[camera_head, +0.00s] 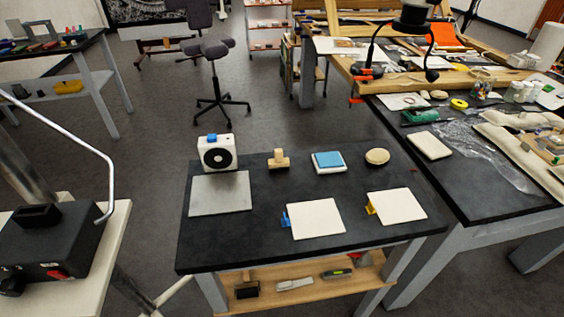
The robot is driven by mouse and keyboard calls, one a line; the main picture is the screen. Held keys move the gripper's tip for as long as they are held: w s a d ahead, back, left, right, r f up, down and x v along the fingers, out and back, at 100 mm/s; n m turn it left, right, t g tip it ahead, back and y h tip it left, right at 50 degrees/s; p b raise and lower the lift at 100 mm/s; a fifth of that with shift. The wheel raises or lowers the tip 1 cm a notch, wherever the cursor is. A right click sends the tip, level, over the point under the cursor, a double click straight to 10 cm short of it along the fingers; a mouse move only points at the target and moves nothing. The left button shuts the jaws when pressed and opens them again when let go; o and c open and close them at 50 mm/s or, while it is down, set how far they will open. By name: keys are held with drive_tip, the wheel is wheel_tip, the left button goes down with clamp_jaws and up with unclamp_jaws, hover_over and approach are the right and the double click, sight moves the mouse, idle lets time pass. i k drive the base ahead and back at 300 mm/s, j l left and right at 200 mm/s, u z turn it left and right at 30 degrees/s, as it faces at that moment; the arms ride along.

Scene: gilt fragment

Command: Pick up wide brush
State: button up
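I cannot tell for sure which object is the wide brush. A small light-wood piece with an upright grip (278,160) stands at the back of the dark table, between a white box with a round black front and a blue-topped block. A dark, wide piece with a brown handle-like part (247,289) lies on the wooden shelf under the table, at its left end. Both are too small to make out bristles. My gripper is not in view.
The dark table (262,222) also bears the white box (217,153), a grey sheet (221,194), the blue-topped block (328,161), a round beige pad (377,157) and two white squares. A cluttered workbench (480,205) adjoins on the right. Open floor lies behind.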

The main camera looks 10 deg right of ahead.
sight(278, 163)
drive_tip(key=i+l+u, duration=0.2)
drive_tip(key=l+u, duration=0.2)
drive_tip(key=i+l+u, duration=0.2)
drive_tip(key=u, duration=0.15)
drive_tip(key=i+l+u, duration=0.1)
drive_tip(key=l+u, duration=0.3)
drive_tip(key=l, duration=0.15)
